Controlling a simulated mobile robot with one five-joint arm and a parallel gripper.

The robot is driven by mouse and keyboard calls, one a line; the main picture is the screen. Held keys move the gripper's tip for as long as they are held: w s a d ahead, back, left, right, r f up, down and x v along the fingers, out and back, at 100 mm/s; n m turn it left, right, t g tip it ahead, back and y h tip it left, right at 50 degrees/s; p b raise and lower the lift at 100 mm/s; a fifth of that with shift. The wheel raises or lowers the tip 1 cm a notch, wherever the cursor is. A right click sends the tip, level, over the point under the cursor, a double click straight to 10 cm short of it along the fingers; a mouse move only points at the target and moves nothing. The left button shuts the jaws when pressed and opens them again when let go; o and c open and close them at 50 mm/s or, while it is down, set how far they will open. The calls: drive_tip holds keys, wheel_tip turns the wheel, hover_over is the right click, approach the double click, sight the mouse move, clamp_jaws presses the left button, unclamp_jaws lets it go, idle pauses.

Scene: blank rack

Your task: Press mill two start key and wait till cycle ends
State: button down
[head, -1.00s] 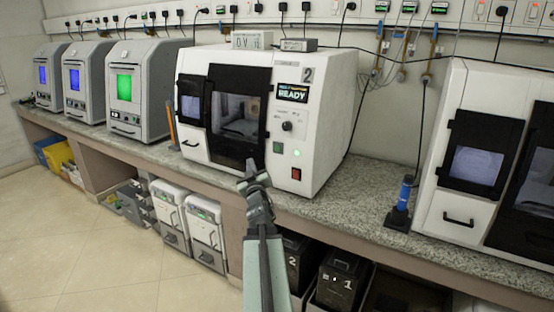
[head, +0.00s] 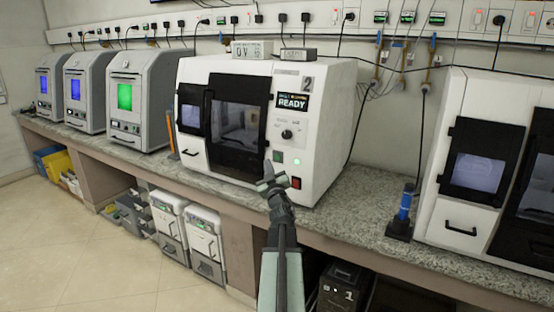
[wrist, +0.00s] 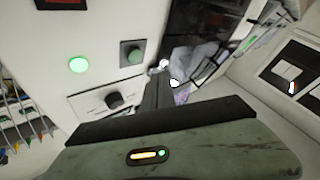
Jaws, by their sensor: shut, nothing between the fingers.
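Mill two (head: 330,130) is the white machine with a "2" label, and its display (head: 293,102) reads READY. Its dark-windowed door (head: 238,110) is closed. On its front panel are a green key in a grey square (head: 278,156), a lit green round lamp (head: 295,155) and a red switch (head: 296,183). My gripper (head: 268,166) is shut and empty, its tip just left of and below the green key. In the wrist view the green key (wrist: 132,54) and lit lamp (wrist: 79,64) show beyond my gripper (wrist: 161,72). I cannot tell whether the tip touches the panel.
A black knob (head: 287,134) sits above the key. Another white mill (head: 460,220) stands to the right, with a blue tool in a stand (head: 403,210) beside it. Several grey furnaces (head: 138,95) stand to the left.

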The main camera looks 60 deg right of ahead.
sight(277, 157)
drive_tip(key=shift+d, duration=1.7)
drive_tip(key=shift+d, duration=0.1)
idle(0.6)
drive_tip(key=shift+d, duration=0.3)
